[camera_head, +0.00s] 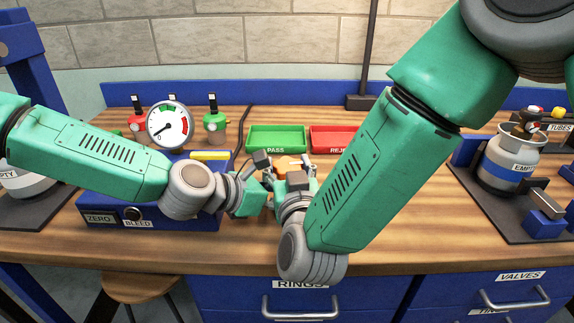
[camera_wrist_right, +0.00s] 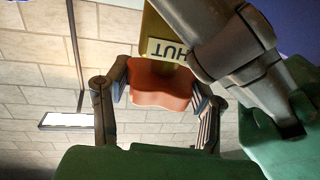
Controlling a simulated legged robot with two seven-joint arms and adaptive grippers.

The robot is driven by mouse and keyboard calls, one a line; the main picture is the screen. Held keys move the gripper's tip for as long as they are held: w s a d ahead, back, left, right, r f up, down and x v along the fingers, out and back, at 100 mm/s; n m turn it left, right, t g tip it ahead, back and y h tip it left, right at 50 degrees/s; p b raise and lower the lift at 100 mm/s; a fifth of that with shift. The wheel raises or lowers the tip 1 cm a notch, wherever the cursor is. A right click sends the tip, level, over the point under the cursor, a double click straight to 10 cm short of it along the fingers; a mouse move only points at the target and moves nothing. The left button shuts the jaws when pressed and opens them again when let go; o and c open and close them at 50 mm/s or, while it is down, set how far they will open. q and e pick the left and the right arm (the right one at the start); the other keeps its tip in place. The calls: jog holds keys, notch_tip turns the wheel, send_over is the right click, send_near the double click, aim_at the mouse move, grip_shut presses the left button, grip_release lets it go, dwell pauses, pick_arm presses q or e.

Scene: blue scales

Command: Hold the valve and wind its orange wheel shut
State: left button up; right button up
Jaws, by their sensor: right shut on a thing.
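The valve's orange wheel (camera_head: 289,163) shows between my two grippers in the middle of the head view. In the right wrist view the orange wheel (camera_wrist_right: 160,84) sits between the two fingers of my right gripper (camera_wrist_right: 160,105), which is shut on it. My right gripper (camera_head: 294,174) is largely hidden by its own arm in the head view. The valve's yellowish body (camera_wrist_right: 158,28) carries an upside-down label, partly covered, reading "HUT". My left gripper (camera_head: 264,174) is beside the valve; its grey finger (camera_wrist_right: 235,60) lies next to the body. Its grip is hidden.
A green PASS tray (camera_head: 276,140) and a red REJECT tray (camera_head: 335,140) stand behind the grippers. A pressure gauge (camera_head: 169,125) on a blue box stands left, behind my left arm. A canister (camera_head: 510,162) stands on a dark mat at right. Bare wood lies in front.

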jog(key=shift+r+m+h, duration=0.1)
jog(key=shift+m+h, duration=0.2)
jog(key=shift+h, duration=0.2)
jog(key=o, duration=1.2)
